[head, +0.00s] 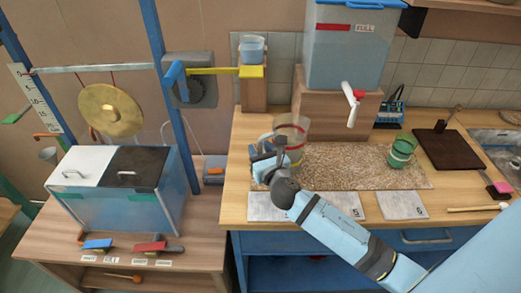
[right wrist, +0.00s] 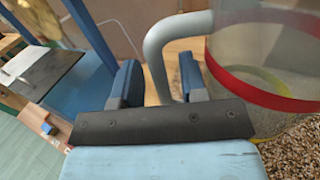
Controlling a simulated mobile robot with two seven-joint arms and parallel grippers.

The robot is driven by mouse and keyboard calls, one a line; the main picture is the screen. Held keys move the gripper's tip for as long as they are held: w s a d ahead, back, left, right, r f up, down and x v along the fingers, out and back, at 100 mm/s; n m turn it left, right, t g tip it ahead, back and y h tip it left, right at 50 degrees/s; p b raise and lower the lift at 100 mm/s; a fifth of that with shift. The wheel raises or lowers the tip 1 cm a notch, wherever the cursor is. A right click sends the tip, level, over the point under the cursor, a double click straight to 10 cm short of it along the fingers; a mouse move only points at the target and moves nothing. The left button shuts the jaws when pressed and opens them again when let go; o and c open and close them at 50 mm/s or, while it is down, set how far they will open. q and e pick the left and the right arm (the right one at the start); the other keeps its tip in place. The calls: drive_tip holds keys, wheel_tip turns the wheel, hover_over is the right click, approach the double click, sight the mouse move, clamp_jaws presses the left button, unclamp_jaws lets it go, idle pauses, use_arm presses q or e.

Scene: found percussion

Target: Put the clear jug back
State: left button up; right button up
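The clear jug (head: 293,128) has a red band and a grey handle and stands upright at the left end of the speckled mat (head: 350,168). In the right wrist view the jug (right wrist: 270,50) fills the right side, and its curved handle (right wrist: 153,55) comes down between my fingers. My right gripper (head: 264,160) is at the jug's left side; in the wrist view the gripper (right wrist: 160,82) is open, with a finger on each side of the handle. I cannot tell whether either finger touches it. My left gripper is not in view.
A green banded cup (head: 402,149) stands on the mat's right part. A tank with a tap (head: 350,45) stands on a wooden block behind. A blue cup (head: 252,48) sits on a yellow-topped post at the back left. Marked pale tiles (head: 402,205) line the front edge.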

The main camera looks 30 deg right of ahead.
drive_tip(key=shift+r, duration=0.25)
drive_tip(key=s, duration=0.3)
drive_tip(key=s+a, duration=0.1)
drive_tip(key=s, duration=0.7)
drive_tip(key=shift+s+a+f+b, duration=0.15)
drive_tip(key=shift+a+b, duration=0.15)
drive_tip(key=shift+a, duration=0.1)
drive_tip(key=shift+s, duration=0.3)
